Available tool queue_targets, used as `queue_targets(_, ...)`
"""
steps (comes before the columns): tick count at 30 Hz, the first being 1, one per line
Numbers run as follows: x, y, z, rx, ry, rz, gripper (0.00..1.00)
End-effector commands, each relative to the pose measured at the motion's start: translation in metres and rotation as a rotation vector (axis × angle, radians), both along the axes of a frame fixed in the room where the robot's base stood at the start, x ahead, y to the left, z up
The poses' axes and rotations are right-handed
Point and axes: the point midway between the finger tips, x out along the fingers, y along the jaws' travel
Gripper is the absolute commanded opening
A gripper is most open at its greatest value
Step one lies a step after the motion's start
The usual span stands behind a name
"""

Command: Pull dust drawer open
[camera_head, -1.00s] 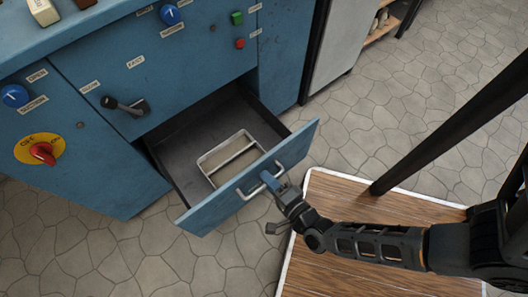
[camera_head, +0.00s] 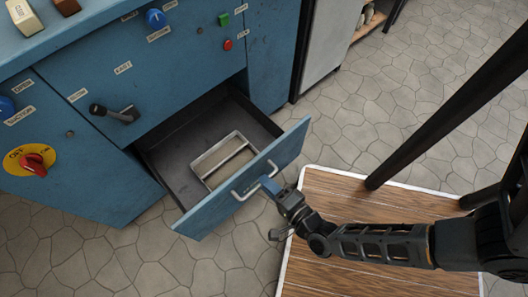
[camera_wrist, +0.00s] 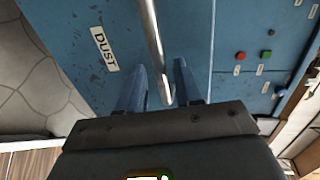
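The dust drawer (camera_head: 240,195) stands pulled well out of the blue cabinet, and its dark inside shows. Its metal bar handle (camera_head: 256,180) is on the drawer front. My gripper (camera_head: 270,186) is at the handle's right part. In the wrist view, the handle bar (camera_wrist: 153,40) runs between my two fingers (camera_wrist: 160,75), and the drawer front with its "DUST" label (camera_wrist: 105,48) lies beyond. A pale metal frame (camera_head: 205,160) lies inside the drawer.
The blue cabinet (camera_head: 60,140) carries knobs, buttons and a black lever (camera_head: 115,113). A wooden-patterned board with a white edge (camera_head: 325,272) lies under my arm. A black post (camera_head: 430,120) crosses the right side.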

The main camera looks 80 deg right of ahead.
Motion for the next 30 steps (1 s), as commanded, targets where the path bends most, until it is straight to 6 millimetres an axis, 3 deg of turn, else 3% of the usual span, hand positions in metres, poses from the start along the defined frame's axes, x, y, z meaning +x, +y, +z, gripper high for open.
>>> queue_targets(6,-0.030,0.020,0.007,0.000,0.002,0.000,0.35)
queue_targets(11,-0.042,0.028,0.010,0.000,0.001,0.000,0.35)
queue_targets(30,-0.044,0.030,0.011,0.000,0.000,0.000,0.35)
